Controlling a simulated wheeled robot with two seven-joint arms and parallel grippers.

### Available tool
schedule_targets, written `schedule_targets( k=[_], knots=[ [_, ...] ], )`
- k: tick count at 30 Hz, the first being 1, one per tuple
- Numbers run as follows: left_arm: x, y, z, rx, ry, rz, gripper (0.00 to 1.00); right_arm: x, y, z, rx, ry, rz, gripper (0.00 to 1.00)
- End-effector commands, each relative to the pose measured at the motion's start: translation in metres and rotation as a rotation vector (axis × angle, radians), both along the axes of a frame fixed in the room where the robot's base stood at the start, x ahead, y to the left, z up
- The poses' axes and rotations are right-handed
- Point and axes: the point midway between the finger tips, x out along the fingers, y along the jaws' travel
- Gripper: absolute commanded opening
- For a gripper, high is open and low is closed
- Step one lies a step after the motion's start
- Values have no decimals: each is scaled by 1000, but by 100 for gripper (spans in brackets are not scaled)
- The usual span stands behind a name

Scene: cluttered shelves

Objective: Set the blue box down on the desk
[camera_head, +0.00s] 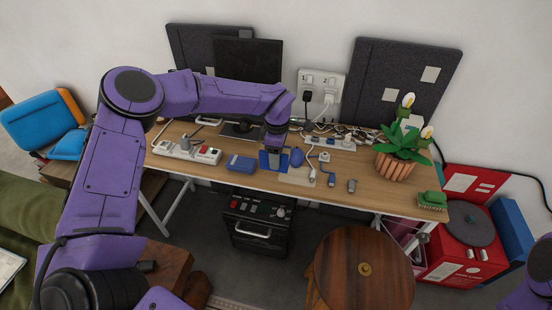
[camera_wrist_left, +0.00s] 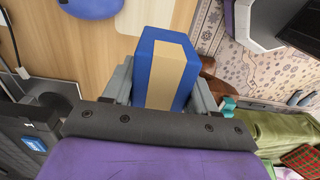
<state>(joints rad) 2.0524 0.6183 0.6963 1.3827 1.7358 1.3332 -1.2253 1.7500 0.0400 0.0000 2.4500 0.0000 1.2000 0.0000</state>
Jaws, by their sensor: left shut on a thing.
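The blue box (camera_head: 266,161) is in my left gripper (camera_head: 272,157), at the front part of the wooden desk (camera_head: 343,181). In the left wrist view the blue box (camera_wrist_left: 151,88), with a tan band along it, sits between the two grey fingers (camera_wrist_left: 160,85), which are shut on it. The desk surface (camera_wrist_left: 110,40) shows beside it, with the floor past the desk edge. I cannot tell whether the box touches the desk. My right gripper is not in view.
A flat blue case (camera_head: 241,163) lies left of the held box, and a blue rounded object (camera_head: 297,157) lies right. Power strips (camera_head: 187,151), a potted plant (camera_head: 394,166) and a monitor (camera_head: 250,62) stand on the desk. A round stool (camera_head: 361,266) stands in front. Some front desk surface is bare.

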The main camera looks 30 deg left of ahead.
Motion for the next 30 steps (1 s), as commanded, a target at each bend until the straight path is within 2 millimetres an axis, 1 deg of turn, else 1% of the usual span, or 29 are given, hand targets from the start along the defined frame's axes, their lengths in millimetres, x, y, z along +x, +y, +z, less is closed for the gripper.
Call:
schedule_targets(
  k=[3,8,9,12,14,20,24,25,26,27,30],
  knots=[
    [11,7,-15,1,0,0,26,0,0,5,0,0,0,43],
    [19,12,-27,-1,-1,0,26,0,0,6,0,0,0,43],
    [21,14,-32,0,0,-1,26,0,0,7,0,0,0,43],
    [20,13,-50,0,2,-2,26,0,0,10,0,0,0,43],
    [20,13,-58,0,0,-1,26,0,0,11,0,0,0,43],
    [20,13,-59,0,-2,-1,26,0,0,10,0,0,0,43],
    [20,13,-64,0,-2,-1,26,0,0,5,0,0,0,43],
    [20,13,-63,0,-2,-2,64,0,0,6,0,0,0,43],
    [20,13,-62,0,-2,-1,74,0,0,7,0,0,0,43],
    [20,13,-62,0,-2,-1,83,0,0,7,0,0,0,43],
    [20,13,-62,-1,-1,-1,83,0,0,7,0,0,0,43]
  ],
)
